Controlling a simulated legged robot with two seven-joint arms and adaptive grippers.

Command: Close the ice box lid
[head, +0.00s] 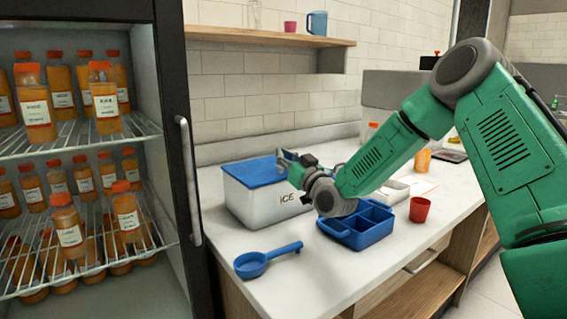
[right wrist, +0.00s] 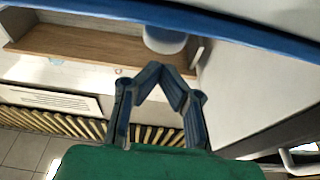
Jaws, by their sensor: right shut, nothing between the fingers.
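The white ice box (head: 262,207), marked ICE, stands on the counter beside the fridge. Its blue lid (head: 250,171) lies over the top and looks flat; I cannot tell whether a small gap remains. My right gripper (head: 284,160) is at the lid's right end, with its fingers shut and empty. In the right wrist view the gripper's fingertips (right wrist: 162,70) meet, and a blue edge (right wrist: 220,30) runs across the top of the picture. Contact between fingers and lid cannot be made out. My left gripper is not in view.
A blue compartment tray (head: 350,238) sits right of the box, with a red cup (head: 419,210) beyond it. A blue scoop (head: 262,260) lies in front. The open fridge (head: 70,170) holds several juice bottles. A wooden shelf (head: 260,37) is above.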

